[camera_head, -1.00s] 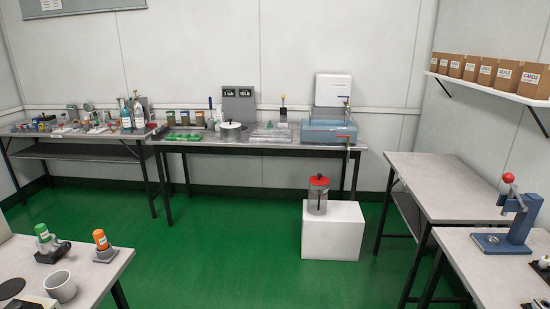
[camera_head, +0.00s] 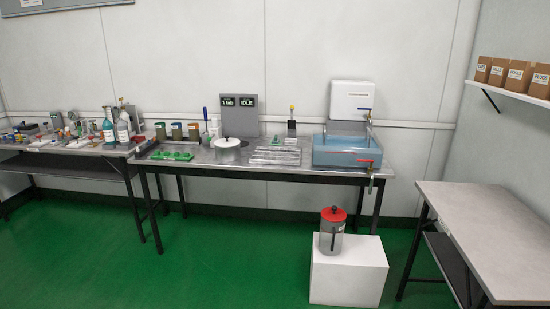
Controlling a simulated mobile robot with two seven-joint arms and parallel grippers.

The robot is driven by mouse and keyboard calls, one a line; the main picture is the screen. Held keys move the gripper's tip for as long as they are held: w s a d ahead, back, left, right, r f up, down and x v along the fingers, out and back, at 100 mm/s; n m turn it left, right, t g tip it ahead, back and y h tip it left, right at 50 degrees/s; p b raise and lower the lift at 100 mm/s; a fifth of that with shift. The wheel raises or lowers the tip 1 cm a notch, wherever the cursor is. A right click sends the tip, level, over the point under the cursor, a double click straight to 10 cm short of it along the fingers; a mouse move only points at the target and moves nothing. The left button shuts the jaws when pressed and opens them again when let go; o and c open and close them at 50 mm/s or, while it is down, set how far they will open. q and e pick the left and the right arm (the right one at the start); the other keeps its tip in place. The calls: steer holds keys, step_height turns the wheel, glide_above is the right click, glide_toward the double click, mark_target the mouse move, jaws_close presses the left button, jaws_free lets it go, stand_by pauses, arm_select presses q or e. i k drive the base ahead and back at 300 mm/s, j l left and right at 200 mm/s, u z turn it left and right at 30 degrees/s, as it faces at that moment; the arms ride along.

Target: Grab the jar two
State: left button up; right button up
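Three small jars with coloured lids stand in a row near the back of the long middle table: a left one (camera_head: 160,131), a middle one (camera_head: 177,131) and a right one (camera_head: 194,132). Their labels are too small to read, so I cannot tell which is jar two. Neither of my grippers is in view.
The middle table (camera_head: 240,172) also holds a green tray (camera_head: 171,155), a white-lidded pot (camera_head: 227,148), a clear rack (camera_head: 275,156) and a blue tank (camera_head: 346,150). A crowded table (camera_head: 70,150) adjoins left. A bare table (camera_head: 490,225) stands right. Green floor lies open in front.

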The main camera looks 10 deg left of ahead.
mark_target(176, 126)
steer(key=i+u, duration=0.25)
steer(key=i, duration=0.3)
steer(key=i+l+u, duration=0.1)
steer(key=i+u, duration=0.15)
steer(key=i, duration=0.25)
steer(key=i+j+u, duration=0.2)
steer(key=i, duration=0.3)
steer(key=i+u, duration=0.15)
steer(key=i, duration=0.35)
steer(key=i+j+z, duration=0.2)
steer(key=i+j, duration=0.55)
steer(key=j, duration=0.2)
steer(key=i+j+z, duration=0.1)
steer(key=j, duration=0.25)
steer(key=i+j, duration=0.15)
steer(key=j, duration=0.25)
steer(key=z, duration=0.05)
